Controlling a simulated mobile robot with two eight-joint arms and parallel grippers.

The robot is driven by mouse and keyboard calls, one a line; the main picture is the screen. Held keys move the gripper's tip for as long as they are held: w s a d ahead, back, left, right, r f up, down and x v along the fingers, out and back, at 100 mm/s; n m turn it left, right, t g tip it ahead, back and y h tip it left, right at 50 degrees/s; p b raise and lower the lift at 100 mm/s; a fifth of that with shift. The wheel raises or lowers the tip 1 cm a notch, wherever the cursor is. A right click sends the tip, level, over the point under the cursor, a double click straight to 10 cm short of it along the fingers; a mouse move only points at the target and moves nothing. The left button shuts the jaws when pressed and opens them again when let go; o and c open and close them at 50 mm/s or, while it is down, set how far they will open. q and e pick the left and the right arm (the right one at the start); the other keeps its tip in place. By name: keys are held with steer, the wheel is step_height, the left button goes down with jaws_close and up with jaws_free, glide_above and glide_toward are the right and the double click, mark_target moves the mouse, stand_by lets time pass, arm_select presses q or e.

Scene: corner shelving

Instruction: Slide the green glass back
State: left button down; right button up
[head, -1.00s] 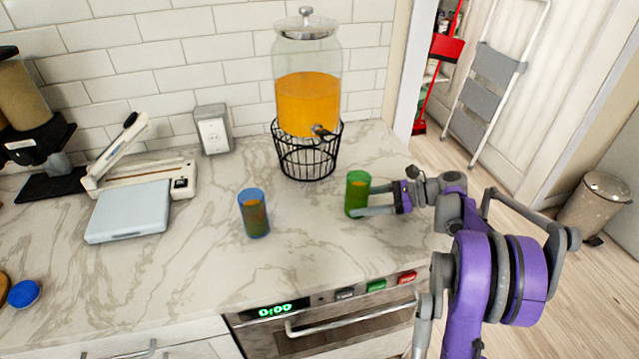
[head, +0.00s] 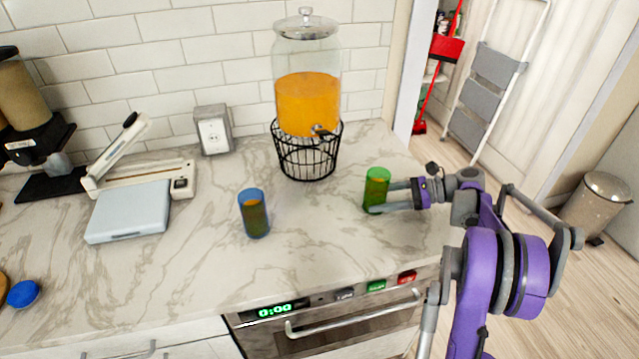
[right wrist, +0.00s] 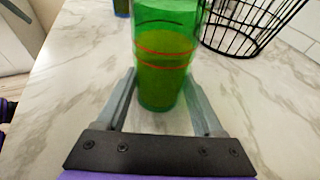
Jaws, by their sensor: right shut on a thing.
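The green glass (head: 376,187) stands upright on the marble counter (head: 300,235), right of the drink dispenser. It holds some orange liquid. My right gripper (head: 380,196) reaches it from the right, with its fingers around its lower part. In the right wrist view the green glass (right wrist: 163,60) sits between the two fingers of my right gripper (right wrist: 163,92), shut on it. My left gripper is not in view.
A blue glass (head: 254,213) stands to the left on the counter. The dispenser of orange drink (head: 307,100) sits on a black wire stand (head: 307,158) behind. The counter's right edge is close to my right gripper. Bare counter lies between the glasses.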

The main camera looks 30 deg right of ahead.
steer(key=shift+s+d, duration=0.2)
steer(key=shift+d, duration=0.65)
steer(key=shift+s+d, duration=0.2)
steer(key=shift+d, duration=0.65)
steer(key=shift+s+d, duration=0.2)
steer(key=shift+d, duration=0.65)
steer(key=shift+s, duration=0.1)
steer(key=o, duration=1)
steer(key=shift+d, duration=0.15)
steer(key=v, duration=0.9)
steer(key=shift+s+d+r, duration=0.2)
steer(key=shift+s+r, duration=0.05)
steer(key=shift+s+d+p, duration=0.25)
steer(key=shift+d+p, duration=0.1)
steer(key=shift+d, duration=0.05)
steer(key=shift+r, duration=0.1)
